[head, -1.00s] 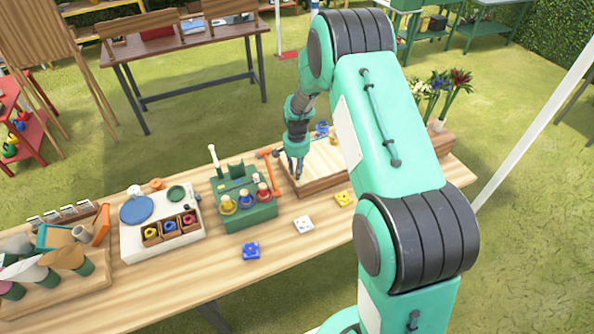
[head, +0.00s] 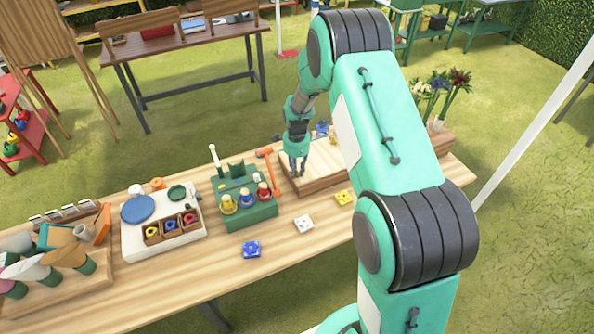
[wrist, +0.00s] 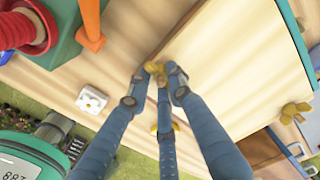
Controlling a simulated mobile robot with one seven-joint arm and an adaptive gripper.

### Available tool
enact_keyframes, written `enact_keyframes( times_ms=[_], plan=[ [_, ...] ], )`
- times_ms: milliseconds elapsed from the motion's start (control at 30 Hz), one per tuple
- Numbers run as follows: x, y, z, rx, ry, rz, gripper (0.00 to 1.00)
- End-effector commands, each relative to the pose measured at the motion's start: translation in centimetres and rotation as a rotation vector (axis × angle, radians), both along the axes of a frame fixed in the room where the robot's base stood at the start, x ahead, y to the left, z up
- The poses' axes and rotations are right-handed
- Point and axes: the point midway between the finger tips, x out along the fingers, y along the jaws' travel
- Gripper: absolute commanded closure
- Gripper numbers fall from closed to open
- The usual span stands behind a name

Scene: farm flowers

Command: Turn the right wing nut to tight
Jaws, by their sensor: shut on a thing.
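My gripper (head: 298,168) reaches down to the left part of a pale wooden board (head: 325,160) on the table. In the wrist view my gripper (wrist: 158,78) has its dark blue fingers closed around a yellow wing nut (wrist: 154,67) near the board's edge. The fingers partly cover this nut. A second yellow wing nut (wrist: 296,111) stands free at the right of the wrist view, near another edge of the board. The nut's thread and how tight it sits cannot be seen.
A green holder (head: 248,214) with several knobbed pieces and an orange-handled tool (head: 270,170) stand left of the board. White (head: 303,223), blue (head: 252,249) and yellow (head: 344,198) tiles lie in front. Flowers (head: 440,90) stand behind at right.

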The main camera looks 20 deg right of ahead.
Motion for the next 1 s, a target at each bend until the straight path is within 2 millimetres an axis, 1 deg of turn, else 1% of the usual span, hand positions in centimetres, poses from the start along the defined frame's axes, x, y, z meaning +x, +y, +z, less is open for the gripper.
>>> enact_keyframes(
  times_ms=[1000],
  plan=[
    [0.30,-0.18,0.15,0.000,-0.006,-0.963,1.00]
  ],
)
